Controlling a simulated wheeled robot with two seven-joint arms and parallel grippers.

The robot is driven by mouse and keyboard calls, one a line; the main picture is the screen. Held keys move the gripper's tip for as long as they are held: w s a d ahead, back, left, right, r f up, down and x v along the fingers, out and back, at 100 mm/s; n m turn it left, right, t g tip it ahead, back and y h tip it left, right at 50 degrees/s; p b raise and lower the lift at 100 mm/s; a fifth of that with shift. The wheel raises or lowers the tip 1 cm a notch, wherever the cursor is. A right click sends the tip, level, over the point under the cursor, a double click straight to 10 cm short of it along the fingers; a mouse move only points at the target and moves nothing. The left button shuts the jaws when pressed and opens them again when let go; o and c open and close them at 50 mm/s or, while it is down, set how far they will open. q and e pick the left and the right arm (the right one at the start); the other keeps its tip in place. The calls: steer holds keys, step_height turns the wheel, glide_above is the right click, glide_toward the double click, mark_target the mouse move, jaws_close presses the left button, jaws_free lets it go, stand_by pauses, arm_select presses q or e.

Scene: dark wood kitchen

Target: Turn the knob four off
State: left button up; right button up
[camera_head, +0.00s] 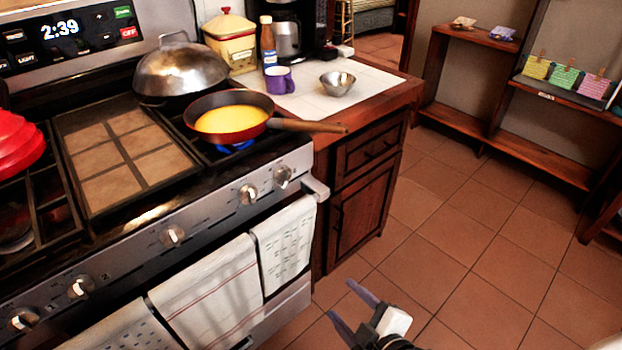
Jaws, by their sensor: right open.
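Several silver knobs line the sloped front panel of the stove (130,265). From right to left, they include the rightmost knob (283,177), its close neighbour (248,194), a middle knob (172,236) and two at the left end. Blue flame (235,147) burns under a red frying pan (205,128) with yellow contents, on the right front burner. My right gripper (341,300) is open and empty, in front of the stove at the bottom centre, apart from all knobs. My left gripper is out of view.
Towels (207,292) hang on the rail below the knobs. The pan's wooden handle (308,126) reaches over the counter. A metal bowl (337,83) and a purple mug (280,80) stand on the counter. The tiled floor (440,240) at right is clear.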

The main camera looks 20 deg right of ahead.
steer(key=w+d+r+n+t+y, duration=0.15)
steer(key=w+r+n+t, duration=0.25)
steer(key=w+r+n, duration=0.6)
steer(key=n+y+b, duration=0.2)
steer(key=n+y, duration=0.2)
steer(key=n, duration=1.6)
glide_toward(288, 178)
steer(key=x, duration=0.9)
steer(key=c, duration=1)
